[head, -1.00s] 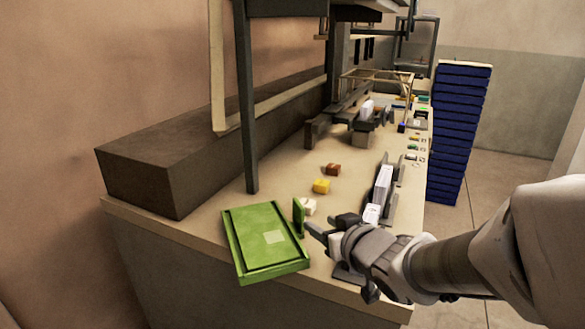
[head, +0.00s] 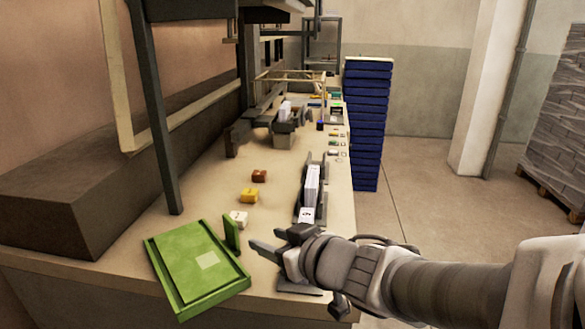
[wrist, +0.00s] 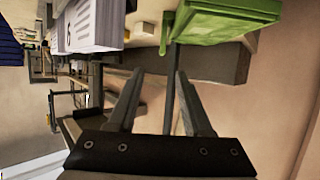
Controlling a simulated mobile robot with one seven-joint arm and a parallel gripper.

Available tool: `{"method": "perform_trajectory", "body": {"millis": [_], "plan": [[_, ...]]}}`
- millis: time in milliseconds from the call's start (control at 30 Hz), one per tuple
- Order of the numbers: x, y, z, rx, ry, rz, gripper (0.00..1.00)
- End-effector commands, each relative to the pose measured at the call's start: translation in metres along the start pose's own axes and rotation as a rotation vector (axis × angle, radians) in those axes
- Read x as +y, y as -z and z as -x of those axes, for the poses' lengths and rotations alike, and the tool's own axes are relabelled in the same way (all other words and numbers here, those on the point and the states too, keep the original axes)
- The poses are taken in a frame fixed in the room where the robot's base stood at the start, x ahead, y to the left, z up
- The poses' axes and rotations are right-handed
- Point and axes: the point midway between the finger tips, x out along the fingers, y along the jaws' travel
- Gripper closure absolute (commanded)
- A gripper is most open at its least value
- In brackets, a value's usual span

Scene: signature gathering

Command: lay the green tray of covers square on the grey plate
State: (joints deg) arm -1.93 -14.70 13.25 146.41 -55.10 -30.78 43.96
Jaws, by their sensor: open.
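The green tray (head: 180,262) lies flat near the front edge of the bench in the head view, with a small pale patch on its top and an upright green tab (head: 232,235) at its right side. It also shows at the top of the wrist view (wrist: 225,22). My gripper (head: 265,241) is open and empty, just right of the tray and apart from it. In the wrist view its fingers (wrist: 158,78) are spread. A dark grey flat piece (head: 298,287) shows partly under my gripper; I cannot tell whether it is the grey plate.
A dark holder with white sheets (head: 312,186) stands behind my gripper. White (head: 238,218), yellow (head: 249,195) and brown (head: 259,176) blocks sit behind the tray. A dark frame post (head: 152,120) rises at the left. A blue stack (head: 367,125) stands beyond the bench; floor to its right is clear.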

Motion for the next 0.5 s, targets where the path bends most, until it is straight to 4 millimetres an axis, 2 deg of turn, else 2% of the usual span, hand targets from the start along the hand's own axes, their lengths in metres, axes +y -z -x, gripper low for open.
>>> {"method": "perform_trajectory", "body": {"millis": [167,500], "plan": [[-0.003,0.002,-0.004,-0.003,0.009,0.000,0.50],[-0.002,0.001,-0.029,-0.003,0.006,-0.001,0.50]]}}
